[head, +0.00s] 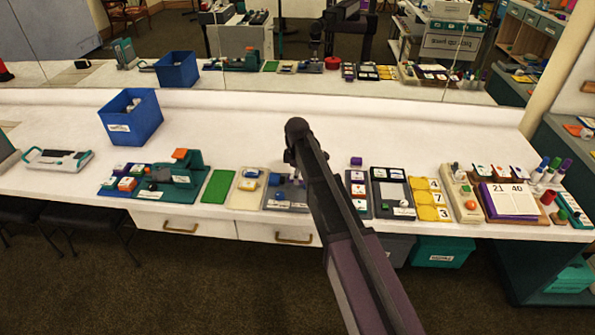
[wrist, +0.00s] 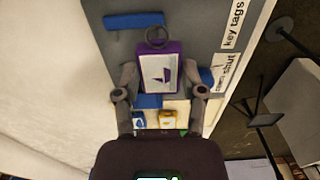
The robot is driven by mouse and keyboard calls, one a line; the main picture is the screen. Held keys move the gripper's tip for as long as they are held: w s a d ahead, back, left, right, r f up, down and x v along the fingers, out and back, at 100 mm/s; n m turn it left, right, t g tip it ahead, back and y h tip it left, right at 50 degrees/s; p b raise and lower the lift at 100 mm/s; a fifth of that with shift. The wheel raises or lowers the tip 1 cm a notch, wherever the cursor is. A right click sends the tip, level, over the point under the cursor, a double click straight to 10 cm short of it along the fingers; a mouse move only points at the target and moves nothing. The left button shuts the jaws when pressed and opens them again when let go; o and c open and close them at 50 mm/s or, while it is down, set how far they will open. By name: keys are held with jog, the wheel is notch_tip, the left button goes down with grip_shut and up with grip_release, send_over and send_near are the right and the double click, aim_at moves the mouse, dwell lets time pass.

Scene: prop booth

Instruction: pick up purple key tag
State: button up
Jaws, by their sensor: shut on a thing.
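The purple key tag (wrist: 161,74), with a white face and a ring at its top, sits between the fingers of my gripper (wrist: 160,82) in the wrist view. The gripper is shut on it, one finger at each side. Behind the tag is a grey tray (wrist: 205,28) with a "key tags" label. A blue bar lies above the tag and blue pieces show beside and below it. In the head view this grey tray (head: 288,207) is on the counter, and my arm hides most of the gripper and the tag.
A cream tray (head: 245,199) and a green mat (head: 217,186) lie to the left. A dark tray (head: 357,205) and a black-framed board (head: 392,192) are to the right. A blue bin (head: 131,117) stands at the back left. The counter's rear is mostly clear.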

jog(key=s+r+p, duration=0.1)
jog(key=s, duration=1.2)
jog(key=shift+s+d+r, duration=0.15)
jog(key=shift+s+d, duration=0.1)
jog(key=shift+d, duration=0.1)
